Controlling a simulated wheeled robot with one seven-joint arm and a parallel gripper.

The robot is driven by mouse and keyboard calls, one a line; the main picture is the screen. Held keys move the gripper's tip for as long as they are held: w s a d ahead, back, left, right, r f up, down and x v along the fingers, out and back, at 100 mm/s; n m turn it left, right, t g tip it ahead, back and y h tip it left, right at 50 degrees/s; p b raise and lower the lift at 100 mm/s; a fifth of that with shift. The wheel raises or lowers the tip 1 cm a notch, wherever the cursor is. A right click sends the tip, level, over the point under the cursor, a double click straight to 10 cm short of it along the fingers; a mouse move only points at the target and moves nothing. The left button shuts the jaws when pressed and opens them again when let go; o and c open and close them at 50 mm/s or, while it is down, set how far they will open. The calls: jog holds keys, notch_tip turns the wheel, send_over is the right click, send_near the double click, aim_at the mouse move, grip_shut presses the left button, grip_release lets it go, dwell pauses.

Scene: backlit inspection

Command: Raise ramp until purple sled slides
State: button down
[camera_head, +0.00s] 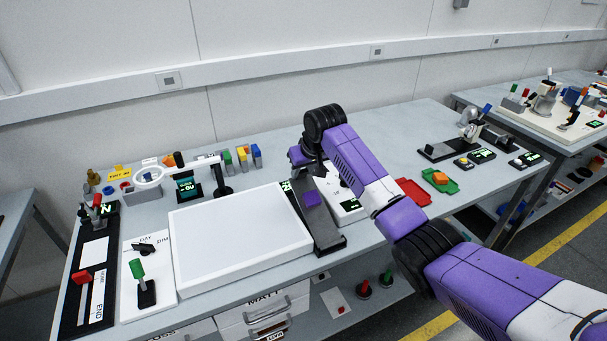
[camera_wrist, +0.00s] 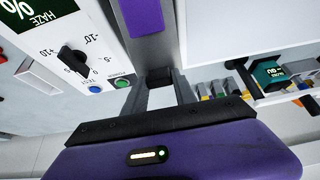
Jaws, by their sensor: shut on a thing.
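The ramp (camera_head: 327,233) is a long dark grey plank right of the white light panel. Its near end lies low by the table's front, and how far its far end is raised is hard to tell. The purple sled (camera_head: 312,199) rests on the ramp's upper part, and it shows at the top edge of the wrist view (camera_wrist: 141,16). My gripper (camera_head: 299,156) is at the ramp's far end. In the wrist view my gripper (camera_wrist: 159,80) is shut on a small dark tab at that end. My wrist partly hides the grip in the head view.
A large white light panel (camera_head: 240,238) stands close left of the ramp. A haze control box (camera_wrist: 68,50) with a knob and buttons stands on its other side. A ring magnifier (camera_head: 150,174) and small coloured blocks (camera_head: 243,157) are behind. A green tray (camera_head: 440,181) lies to the right.

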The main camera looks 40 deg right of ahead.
jog(key=shift+s+r, duration=0.2)
jog(key=shift+r, duration=0.2)
jog(key=c, duration=1)
grip_release()
jog(key=shift+f, duration=0.1)
jog(key=b+v, duration=0.1)
jog(key=v, duration=0.6)
jog(key=shift+s+r, duration=0.3)
jog(key=shift+a, duration=0.15)
